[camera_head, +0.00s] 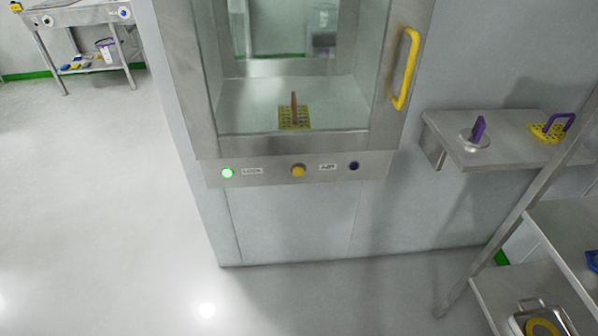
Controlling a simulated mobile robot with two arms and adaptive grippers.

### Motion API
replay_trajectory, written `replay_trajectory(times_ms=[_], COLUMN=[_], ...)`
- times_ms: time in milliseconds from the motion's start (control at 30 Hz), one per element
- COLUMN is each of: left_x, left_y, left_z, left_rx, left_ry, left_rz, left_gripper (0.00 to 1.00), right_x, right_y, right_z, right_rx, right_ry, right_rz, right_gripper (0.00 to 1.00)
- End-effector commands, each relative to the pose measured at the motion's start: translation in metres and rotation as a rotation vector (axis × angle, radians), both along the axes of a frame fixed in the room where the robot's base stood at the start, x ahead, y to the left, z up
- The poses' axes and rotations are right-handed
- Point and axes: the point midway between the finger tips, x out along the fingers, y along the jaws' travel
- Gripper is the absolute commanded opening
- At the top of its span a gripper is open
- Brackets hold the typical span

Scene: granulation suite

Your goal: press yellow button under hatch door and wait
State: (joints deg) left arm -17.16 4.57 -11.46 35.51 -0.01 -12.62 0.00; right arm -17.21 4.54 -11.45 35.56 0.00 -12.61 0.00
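The hatch door (205,75) is a steel-framed glass door with a yellow vertical handle (406,70) on its right side. It looks closed. Below it is a steel panel (265,172). The yellow button (298,171) sits in the middle of this panel. A lit green light (227,173) is on its left, and a dark blue button (354,166) is on its right. Through the glass, a yellow perforated piece (294,118) with a brown upright handle stands in the chamber. Neither of my grippers is in view.
A steel wall shelf (500,145) at right holds a round piece with a purple handle (478,131) and a yellow perforated piece (546,132). A steel rack (560,228) stands at lower right. A table (80,17) is at far left. The floor (110,210) at left is clear.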

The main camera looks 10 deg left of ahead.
Motion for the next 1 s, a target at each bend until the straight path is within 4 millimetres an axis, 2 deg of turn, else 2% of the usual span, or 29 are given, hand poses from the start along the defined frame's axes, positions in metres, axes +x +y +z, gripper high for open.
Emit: replay_trajectory(times_ms=[133, 400, 1000], left_x=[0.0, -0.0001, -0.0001], left_y=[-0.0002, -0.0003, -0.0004], left_z=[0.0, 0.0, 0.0], left_rx=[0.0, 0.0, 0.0], left_ry=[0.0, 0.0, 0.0], left_rz=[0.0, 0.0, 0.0], left_gripper=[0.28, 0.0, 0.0], right_x=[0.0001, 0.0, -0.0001], right_y=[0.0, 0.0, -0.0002], right_z=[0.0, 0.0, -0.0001], right_rx=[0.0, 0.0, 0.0], right_ry=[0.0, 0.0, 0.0], right_rz=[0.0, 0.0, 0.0], right_gripper=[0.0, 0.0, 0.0])
